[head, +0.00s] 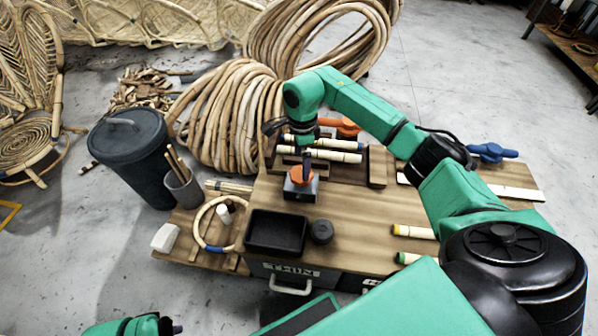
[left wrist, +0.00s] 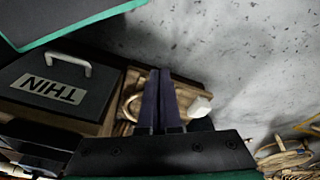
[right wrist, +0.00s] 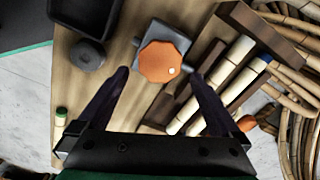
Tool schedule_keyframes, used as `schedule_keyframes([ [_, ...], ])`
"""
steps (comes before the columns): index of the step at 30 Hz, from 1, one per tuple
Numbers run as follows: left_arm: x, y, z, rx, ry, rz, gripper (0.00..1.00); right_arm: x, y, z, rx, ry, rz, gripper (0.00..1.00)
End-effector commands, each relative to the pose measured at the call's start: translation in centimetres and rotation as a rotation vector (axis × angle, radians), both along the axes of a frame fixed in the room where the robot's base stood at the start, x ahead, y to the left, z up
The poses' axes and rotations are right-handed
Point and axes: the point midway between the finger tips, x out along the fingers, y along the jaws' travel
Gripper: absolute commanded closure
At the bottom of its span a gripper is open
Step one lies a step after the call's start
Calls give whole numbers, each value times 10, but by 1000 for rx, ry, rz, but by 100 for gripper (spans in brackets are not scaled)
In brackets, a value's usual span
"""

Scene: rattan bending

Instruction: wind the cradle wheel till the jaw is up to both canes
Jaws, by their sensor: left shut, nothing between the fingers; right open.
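The orange cradle wheel (right wrist: 160,62) sits on a grey block on the bench; it also shows in the head view (head: 302,177). My right gripper (right wrist: 158,76) is open above it, its fingers to either side of the wheel in the right wrist view, with no grip on it. Two pale canes, one (right wrist: 228,66) nearer the wheel and one (right wrist: 240,84) farther, lie side by side in the dark wooden cradle (head: 378,165). A dark bar (right wrist: 207,68) lies between wheel and canes; its exact gap to them is unclear. My left gripper (left wrist: 160,72) is shut and empty, away from the cradle.
A black tray (head: 276,232) and a dark round puck (head: 321,231) stand on the bench in front of the wheel. A cane ring (head: 214,224), a white block (head: 165,238) and a cup of sticks (head: 184,188) are at the left. Blue-handled tool (head: 492,152) lies at right.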

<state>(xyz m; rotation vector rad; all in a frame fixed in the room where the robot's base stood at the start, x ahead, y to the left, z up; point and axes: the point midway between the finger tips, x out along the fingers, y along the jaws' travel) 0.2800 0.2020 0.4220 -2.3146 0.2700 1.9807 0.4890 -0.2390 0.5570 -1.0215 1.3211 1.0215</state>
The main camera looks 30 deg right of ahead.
Motion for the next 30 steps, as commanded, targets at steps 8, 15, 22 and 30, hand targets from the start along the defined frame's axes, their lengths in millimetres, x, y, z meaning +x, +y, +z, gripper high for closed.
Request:
schedule_keyframes([
  [8, -5, -1, 23, -8, -6, -9, 100, 0, 1, -44, 3, -2, -1, 0],
  [15, -6, -1, 25, -8, -5, -9, 100, 0, 0, -45, 2, -3, -1, 0],
  [22, -6, -1, 24, -8, -5, -9, 100, 0, 1, -45, 3, -2, -1, 77],
  [30, -5, -1, 25, -8, -8, -8, 100, 0, 0, -44, 2, -2, -24, 77],
])
